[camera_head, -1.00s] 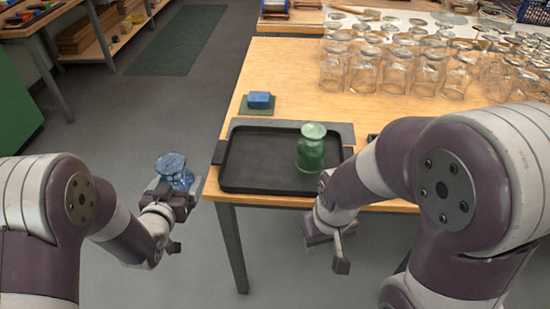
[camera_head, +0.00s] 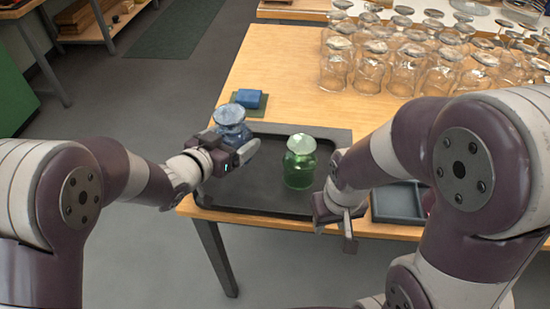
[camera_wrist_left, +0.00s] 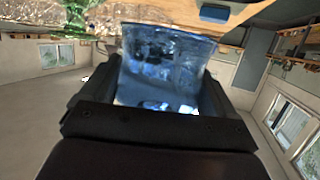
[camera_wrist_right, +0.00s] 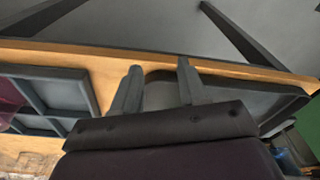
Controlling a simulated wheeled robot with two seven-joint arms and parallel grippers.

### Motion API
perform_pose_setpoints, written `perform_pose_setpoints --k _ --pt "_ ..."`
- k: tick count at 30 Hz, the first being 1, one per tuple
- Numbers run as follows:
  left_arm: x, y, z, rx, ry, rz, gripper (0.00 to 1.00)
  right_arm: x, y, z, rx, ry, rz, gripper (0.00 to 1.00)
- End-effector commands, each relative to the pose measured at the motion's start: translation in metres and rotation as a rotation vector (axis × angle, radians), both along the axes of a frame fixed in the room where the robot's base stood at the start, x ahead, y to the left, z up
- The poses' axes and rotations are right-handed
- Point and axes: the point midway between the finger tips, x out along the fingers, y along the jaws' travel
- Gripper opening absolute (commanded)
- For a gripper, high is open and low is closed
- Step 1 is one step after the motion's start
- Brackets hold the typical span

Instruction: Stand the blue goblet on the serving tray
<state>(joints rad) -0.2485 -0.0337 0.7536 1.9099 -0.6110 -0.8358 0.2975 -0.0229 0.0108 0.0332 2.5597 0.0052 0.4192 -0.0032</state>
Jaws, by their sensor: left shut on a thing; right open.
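The blue goblet (camera_head: 231,124) is clear blue glass and is held in my left gripper (camera_head: 240,150), over the left back part of the black serving tray (camera_head: 240,194). The goblet also fills the middle of the left wrist view (camera_wrist_left: 166,65), between the two fingers. Whether its base touches the tray is hidden by the gripper. A green goblet (camera_head: 299,165) stands on the tray, right of the blue one. My right gripper (camera_head: 345,222) is open and empty at the tray's right front edge; its two separated fingers show in the right wrist view (camera_wrist_right: 157,85).
Several clear glasses (camera_head: 385,67) crowd the back right of the wooden table (camera_head: 285,85). A blue block (camera_head: 248,98) lies on a green mat behind the tray. A grey compartment tray (camera_head: 398,203) lies right of my right gripper. The tray's front middle is clear.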

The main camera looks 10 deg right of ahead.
Motion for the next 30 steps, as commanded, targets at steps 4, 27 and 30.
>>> perform_pose_setpoints --k 4,27,30 --pt "0.0 0.0 -0.04 0.001 0.006 0.001 0.28 0.0 0.0 -0.012 0.0 0.001 0.0 0.43" --pt "0.0 0.0 -0.098 0.001 0.002 0.0 1.0 0.0 0.0 -0.024 0.0 0.0 0.0 0.43" --pt "-0.001 0.0 -0.098 0.001 0.002 0.0 1.0 0.0 0.0 -0.024 0.0 0.0 0.0 0.43"
